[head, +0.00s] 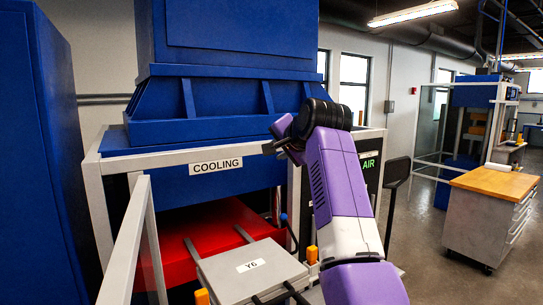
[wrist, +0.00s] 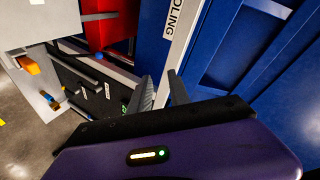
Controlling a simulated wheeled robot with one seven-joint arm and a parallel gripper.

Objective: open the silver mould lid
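The silver mould lid (head: 252,268) is a flat grey plate with a "Y6" label, low in front of the red block in the head view. It looks shut and lies flat.
A white frame rail (head: 190,165) with the "COOLING" sign (head: 216,165) runs close by my gripper. A blue machine (head: 230,60) rises behind it. A red block (head: 220,230) is behind the lid. A wood-topped cabinet (head: 495,183) stands right, with open floor before it.

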